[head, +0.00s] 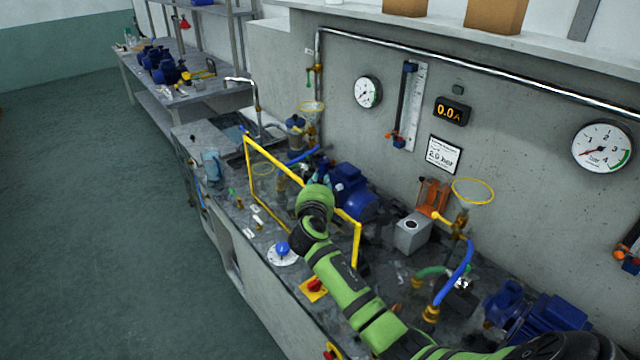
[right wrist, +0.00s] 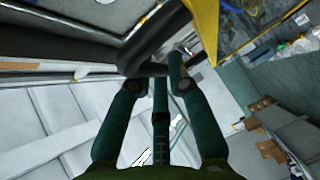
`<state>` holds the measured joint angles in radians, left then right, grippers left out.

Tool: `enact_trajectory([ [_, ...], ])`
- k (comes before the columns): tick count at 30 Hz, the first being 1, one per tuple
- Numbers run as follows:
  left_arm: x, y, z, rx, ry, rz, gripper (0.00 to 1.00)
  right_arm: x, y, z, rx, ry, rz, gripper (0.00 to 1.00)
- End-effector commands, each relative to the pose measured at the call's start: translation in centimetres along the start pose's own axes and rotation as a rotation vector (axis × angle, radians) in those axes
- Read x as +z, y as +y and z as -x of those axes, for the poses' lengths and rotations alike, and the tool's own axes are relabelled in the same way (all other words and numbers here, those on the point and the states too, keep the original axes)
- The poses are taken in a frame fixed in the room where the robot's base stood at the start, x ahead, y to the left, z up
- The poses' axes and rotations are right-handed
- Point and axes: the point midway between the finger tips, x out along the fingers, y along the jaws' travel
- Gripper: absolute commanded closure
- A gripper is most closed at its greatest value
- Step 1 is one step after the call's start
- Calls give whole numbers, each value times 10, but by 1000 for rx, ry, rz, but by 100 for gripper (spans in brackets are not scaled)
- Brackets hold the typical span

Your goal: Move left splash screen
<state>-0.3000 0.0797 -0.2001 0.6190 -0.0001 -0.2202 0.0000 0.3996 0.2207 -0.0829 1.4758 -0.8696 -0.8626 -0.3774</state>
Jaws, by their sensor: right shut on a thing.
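The left splash screen (head: 275,158) is a clear panel in a yellow frame. It stands upright and slanted across the left part of the pump bench in the head view. My right gripper (head: 319,172) is at the upper edge of the screen, largely hidden behind my green arm in the head view. In the right wrist view my right gripper (right wrist: 158,75) has its teal fingers closed around a dark handle bar, with the yellow frame (right wrist: 205,25) right beside it. Whether the screen's lower edge touches the bench is unclear. My left gripper is not in view.
Behind the screen are a blue pump motor (head: 352,192) and pipework. A blue-knobbed valve (head: 282,249) and a red-yellow switch (head: 314,288) sit near the front edge. A grey box (head: 411,234) and a blue hose (head: 455,270) are to the right. The floor (head: 90,220) at left is clear.

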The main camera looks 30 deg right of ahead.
Motion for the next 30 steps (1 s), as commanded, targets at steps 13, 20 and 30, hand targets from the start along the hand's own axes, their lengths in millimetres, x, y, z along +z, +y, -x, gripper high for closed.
enact_trajectory([
  [13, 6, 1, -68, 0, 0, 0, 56, 11, -78, -10, -8, -2, 2, 100],
  [20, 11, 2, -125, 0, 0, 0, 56, 20, -142, -19, -8, -2, 2, 100],
  [30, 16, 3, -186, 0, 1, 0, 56, 30, -211, -28, -7, -3, 2, 100],
])
